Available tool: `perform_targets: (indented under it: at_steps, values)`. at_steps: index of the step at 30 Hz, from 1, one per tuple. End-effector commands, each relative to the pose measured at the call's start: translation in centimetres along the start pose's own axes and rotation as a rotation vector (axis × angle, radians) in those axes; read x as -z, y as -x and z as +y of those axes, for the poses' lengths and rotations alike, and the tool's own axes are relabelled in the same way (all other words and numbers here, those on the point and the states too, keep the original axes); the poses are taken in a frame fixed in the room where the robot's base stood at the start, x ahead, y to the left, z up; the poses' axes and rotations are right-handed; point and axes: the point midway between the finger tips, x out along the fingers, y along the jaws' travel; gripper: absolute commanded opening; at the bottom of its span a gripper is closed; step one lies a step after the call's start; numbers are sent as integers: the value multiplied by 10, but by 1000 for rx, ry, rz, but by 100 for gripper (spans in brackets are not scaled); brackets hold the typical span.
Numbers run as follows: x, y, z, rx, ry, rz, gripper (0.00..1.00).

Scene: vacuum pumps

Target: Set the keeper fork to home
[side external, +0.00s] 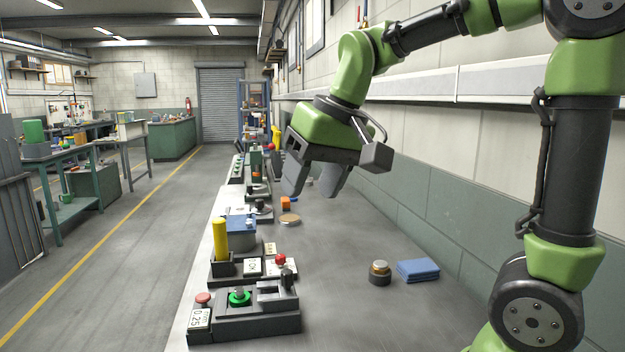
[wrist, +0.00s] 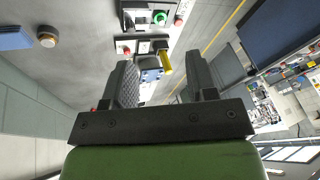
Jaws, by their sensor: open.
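In the side external view, the nearest station is a dark base (side external: 245,322) with a green ring (side external: 239,298) around a short post. A grey slotted block (side external: 277,292) on its right end may be the keeper fork, but I cannot tell surely. A dark upright knob (side external: 287,278) rises beside it. In the wrist view the green ring (wrist: 160,18) and grey block (wrist: 138,18) show at the top. My gripper (side external: 312,193) is open and empty, high above the bench and farther back than this station. Its two fingers (wrist: 159,60) are apart in the wrist view.
A second station has a yellow handle (side external: 220,240), a blue-topped block (side external: 241,224) and a red knob (side external: 281,259). A red button (side external: 203,298) is on the near station. The bench middle is clear.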

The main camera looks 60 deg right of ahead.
Motion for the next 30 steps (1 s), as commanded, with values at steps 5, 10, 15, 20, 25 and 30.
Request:
perform_targets:
  at_steps: [5,10,15,20,25,30]
  values:
    - [0,0,0,0,0,0,52]
    - [0,0,0,0,0,0,52]
    - [-12,7,-1,17,6,21,52]
    - [-52,24,0,77,25,86,52]
    - [-97,30,5,144,38,151,52]
    - [-120,28,10,181,43,186,52]
